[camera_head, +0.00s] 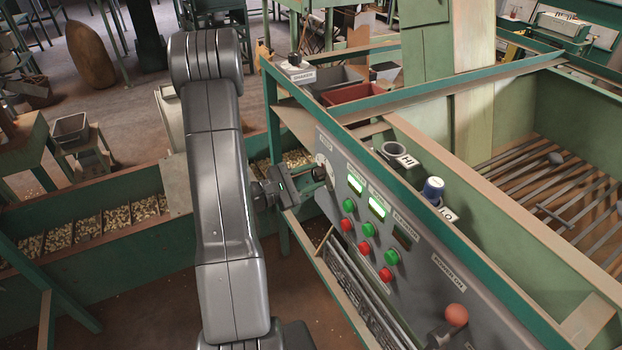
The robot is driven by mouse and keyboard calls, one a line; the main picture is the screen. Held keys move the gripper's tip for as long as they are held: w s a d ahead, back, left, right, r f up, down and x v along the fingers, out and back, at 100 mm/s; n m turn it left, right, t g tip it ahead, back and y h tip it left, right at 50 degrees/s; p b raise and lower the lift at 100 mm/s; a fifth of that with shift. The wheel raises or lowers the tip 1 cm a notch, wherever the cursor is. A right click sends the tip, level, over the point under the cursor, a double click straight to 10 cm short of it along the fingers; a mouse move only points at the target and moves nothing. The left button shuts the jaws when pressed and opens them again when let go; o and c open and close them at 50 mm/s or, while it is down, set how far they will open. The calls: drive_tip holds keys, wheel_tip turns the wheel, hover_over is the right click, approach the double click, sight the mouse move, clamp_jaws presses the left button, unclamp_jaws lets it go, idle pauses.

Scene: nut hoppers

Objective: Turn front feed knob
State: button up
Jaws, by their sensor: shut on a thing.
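The front feed knob (328,177) is a small, dark knob at the left end of the sloping grey control panel (430,286), below a pale dial. Only part of it shows. My gripper (315,175) reaches it from the left, and its jaws are shut on the knob. My grey arm hides the area to the left of the gripper. The knob's exact angle is too small to read.
Red and green buttons (367,229) and lit green displays (377,207) lie right of the knob. A red-topped knob (456,315) stands lower right. Cups (433,187) sit on the ledge behind. Green troughs of nuts (89,226) run behind my arm.

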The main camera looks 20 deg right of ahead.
drive_tip(key=n, duration=0.5)
drive_tip(key=shift+b, duration=0.35)
drive_tip(key=shift+n+p, duration=0.3)
drive_tip(key=shift+n, duration=2.1)
drive_tip(key=o, duration=1)
drive_tip(key=s+a+b, duration=0.1)
drive_tip(key=a+b, duration=0.2)
drive_tip(key=a, duration=1)
drive_tip(key=shift+a, duration=0.4)
drive_tip(key=shift+w+d+p, duration=0.2)
drive_tip(key=shift+d+p, duration=0.3)
drive_tip(key=shift+d, duration=1.8)
drive_tip(key=shift+w+d+p, duration=0.15)
drive_tip(key=shift+d+p, duration=0.4)
drive_tip(key=shift+d, duration=1.8)
drive_tip(key=shift+w+d+p, duration=0.2)
drive_tip(key=shift+d+p, duration=0.3)
drive_tip(key=shift+d, duration=1.8)
